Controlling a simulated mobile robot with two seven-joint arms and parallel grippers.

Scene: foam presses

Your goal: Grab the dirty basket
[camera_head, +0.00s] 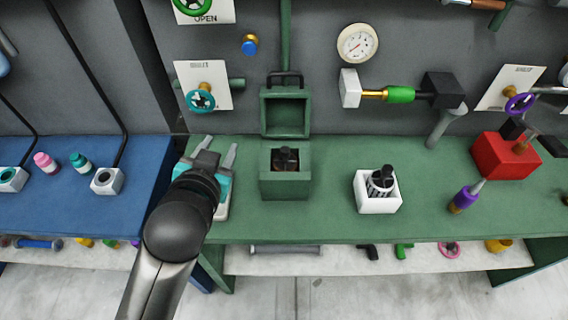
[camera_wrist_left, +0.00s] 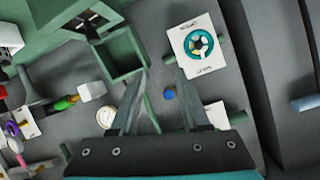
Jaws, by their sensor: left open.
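A dark basket with a brownish inside and a black handle (camera_head: 285,158) sits in the open green box (camera_head: 285,187) on the green bench; it looks like the dirty one. A black-and-white basket (camera_head: 380,182) stands in a white holder (camera_head: 379,204) to its right. My left gripper (camera_head: 219,148) is open and empty, to the left of the green box and apart from it. In the left wrist view its fingers (camera_wrist_left: 160,75) are spread with nothing between them, and the green box's raised lid (camera_wrist_left: 122,54) is beyond them. My right gripper is not seen.
The green box's lid (camera_head: 285,111) stands open behind it. A teal valve wheel (camera_head: 200,101) and a gauge (camera_head: 357,43) are on the wall. A red box (camera_head: 505,156) and a purple-handled tool (camera_head: 464,198) lie right. Bench between green box and white holder is clear.

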